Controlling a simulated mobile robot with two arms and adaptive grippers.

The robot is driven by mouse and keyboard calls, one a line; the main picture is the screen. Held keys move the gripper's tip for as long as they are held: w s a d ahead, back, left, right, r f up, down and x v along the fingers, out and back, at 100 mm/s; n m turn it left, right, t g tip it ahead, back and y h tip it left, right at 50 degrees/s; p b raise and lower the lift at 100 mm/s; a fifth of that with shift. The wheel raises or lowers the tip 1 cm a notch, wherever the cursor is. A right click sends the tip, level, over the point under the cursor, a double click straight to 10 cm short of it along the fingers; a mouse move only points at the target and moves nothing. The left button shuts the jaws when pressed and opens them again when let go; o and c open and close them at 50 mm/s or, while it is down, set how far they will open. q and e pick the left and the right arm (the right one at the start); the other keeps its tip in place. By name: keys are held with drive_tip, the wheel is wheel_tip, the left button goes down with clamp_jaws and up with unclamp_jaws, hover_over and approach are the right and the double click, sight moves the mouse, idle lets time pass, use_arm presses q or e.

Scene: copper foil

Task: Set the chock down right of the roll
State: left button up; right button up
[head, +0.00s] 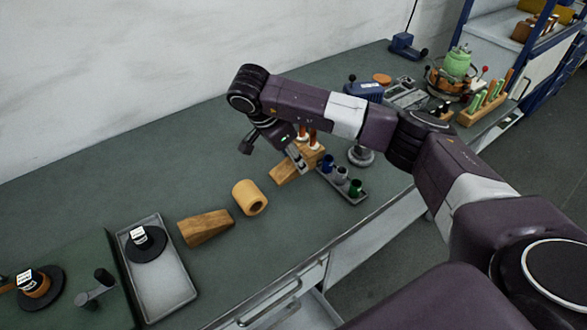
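The tan roll (249,197), a short cylinder with a hole through it, lies on the green bench. A brown wooden chock (205,228) lies on the bench just left of the roll. My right gripper (272,152) is above the bench, behind and to the right of the roll. Its fingers are spread apart, with nothing visible between them. One finger partly hides a wooden block (287,174) right of the roll; I cannot tell whether it touches the block or whether this is a second chock. My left gripper is not in view.
Orange-and-white handles (314,140) stand by the wooden block. A grey holder with dark cups (341,181) is to its right. A grey tray (167,284) with a black disc is at left. The bench behind the roll is clear, up to the wall.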

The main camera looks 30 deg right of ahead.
sight(290, 164)
wheel_tip(290, 164, down, 4)
drive_tip(key=shift+p, duration=0.5)
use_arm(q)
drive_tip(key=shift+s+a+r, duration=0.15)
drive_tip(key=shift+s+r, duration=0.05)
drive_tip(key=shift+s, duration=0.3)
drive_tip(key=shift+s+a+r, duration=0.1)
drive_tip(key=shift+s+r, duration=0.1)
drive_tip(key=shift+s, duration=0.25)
use_arm(e)
drive_tip(key=shift+f, duration=0.25)
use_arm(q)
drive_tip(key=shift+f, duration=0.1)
use_arm(e)
drive_tip(key=shift+f, duration=0.1)
drive_tip(key=o, duration=1.3)
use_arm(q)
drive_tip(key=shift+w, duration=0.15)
use_arm(e)
drive_tip(key=shift+o, duration=0.2)
